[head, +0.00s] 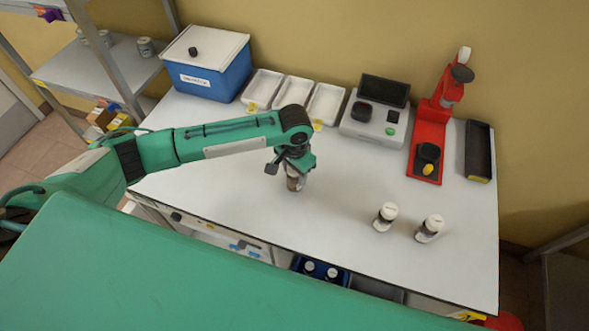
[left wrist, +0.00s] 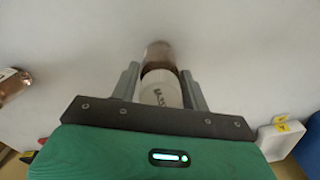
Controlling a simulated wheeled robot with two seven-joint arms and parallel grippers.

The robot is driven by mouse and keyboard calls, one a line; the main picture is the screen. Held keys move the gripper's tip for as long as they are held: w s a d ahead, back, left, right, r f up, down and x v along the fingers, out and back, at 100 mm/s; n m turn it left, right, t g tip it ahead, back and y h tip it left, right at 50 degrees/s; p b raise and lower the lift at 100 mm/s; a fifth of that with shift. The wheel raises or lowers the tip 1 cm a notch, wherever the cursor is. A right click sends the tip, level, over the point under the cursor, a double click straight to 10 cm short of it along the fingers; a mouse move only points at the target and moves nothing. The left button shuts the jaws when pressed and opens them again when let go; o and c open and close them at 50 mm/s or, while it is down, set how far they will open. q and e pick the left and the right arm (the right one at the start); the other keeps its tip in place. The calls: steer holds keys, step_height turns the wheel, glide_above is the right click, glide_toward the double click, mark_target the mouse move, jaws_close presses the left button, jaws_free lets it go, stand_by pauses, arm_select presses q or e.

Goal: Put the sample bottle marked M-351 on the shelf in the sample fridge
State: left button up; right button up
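My left gripper (head: 292,172) points down over the table, with its fingers on either side of a small brown bottle with a white cap (head: 294,184). The bottle looks upright, at or just above the tabletop. Two more white-capped bottles stand at the right, one (head: 385,217) left of the other (head: 430,228); their marks are too small to read. I cannot identify the sample fridge. My right gripper is out of view.
The white table (head: 340,200) is clear around the gripper. Behind are a blue box (head: 207,82), several white trays (head: 294,91), a grey instrument (head: 375,122) and a red stand (head: 430,140). Below the front edge is a blue crate (head: 340,276) with bottles. Metal shelves (head: 125,65) stand left.

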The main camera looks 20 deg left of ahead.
arm_select(q)
steer(key=o, duration=0.3)
steer(key=shift+r, duration=0.15)
